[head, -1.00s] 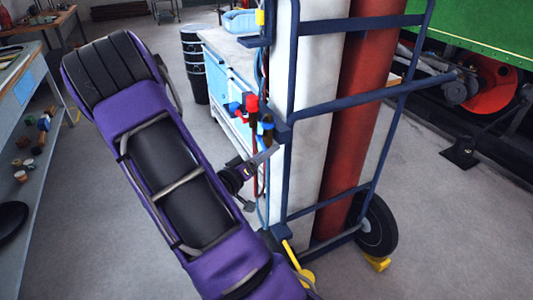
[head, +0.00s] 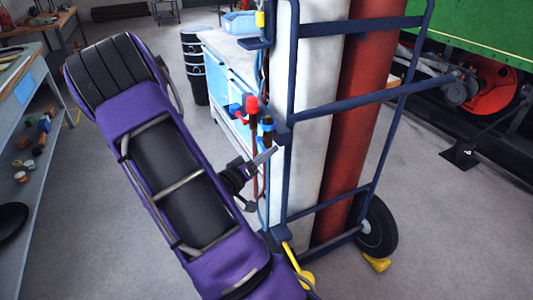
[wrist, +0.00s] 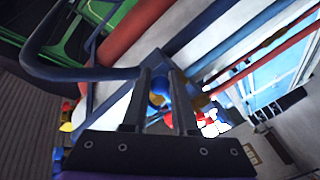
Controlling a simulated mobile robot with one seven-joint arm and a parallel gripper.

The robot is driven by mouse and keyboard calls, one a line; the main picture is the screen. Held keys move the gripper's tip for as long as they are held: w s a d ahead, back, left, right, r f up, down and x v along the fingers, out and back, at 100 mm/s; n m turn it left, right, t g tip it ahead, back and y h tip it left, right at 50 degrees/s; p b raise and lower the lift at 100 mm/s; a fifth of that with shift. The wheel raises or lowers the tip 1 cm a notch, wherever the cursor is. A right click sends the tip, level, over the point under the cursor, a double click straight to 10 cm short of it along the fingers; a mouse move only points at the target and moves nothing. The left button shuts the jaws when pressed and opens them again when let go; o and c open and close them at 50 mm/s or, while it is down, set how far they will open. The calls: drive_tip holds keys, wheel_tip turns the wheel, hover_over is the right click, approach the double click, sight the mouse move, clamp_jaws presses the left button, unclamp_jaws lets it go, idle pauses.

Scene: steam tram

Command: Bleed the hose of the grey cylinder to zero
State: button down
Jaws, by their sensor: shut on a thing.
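The pale grey cylinder (head: 318,130) stands upright in a dark blue trolley frame (head: 350,105), beside a red cylinder (head: 362,130). At the frame's left side are a red-capped fitting (head: 252,106) and a blue-capped fitting (head: 267,123), with thin red and blue hoses hanging below. My gripper (head: 270,156) is at the lower part of the blue-capped fitting, with its fingers close together on it. In the wrist view my gripper (wrist: 163,76) shows a narrow gap with a blue knob (wrist: 158,92) between the fingers. The exact grip contact is partly hidden. No gauge reading is legible.
A light blue cabinet (head: 232,85) stands behind the hoses, with a black bin (head: 194,65) to its left. A shelf bench (head: 45,110) is at the far left. A yellow lever (head: 297,262) is low on the trolley. The floor to the right is mostly clear.

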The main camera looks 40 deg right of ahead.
drive_tip(key=r+n+p, duration=0.1)
drive_tip(key=p, duration=0.3)
drive_tip(key=shift+r+y, duration=0.35)
drive_tip(key=shift+y, duration=0.05)
drive_tip(key=n+p, duration=0.1)
drive_tip(key=p, duration=0.1)
drive_tip(key=shift+n+p, duration=0.3)
drive_tip(key=shift+p, duration=0.05)
drive_tip(key=c, duration=0.7)
unclamp_jaws()
drive_tip(key=a, duration=0.5)
drive_tip(key=s+a+r, duration=0.1)
drive_tip(key=a, duration=0.5)
drive_tip(key=s+a+r, duration=0.1)
drive_tip(key=a, duration=0.5)
drive_tip(key=shift+a+p, duration=0.15)
drive_tip(key=shift+p, duration=0.2)
drive_tip(key=shift+y, duration=0.3)
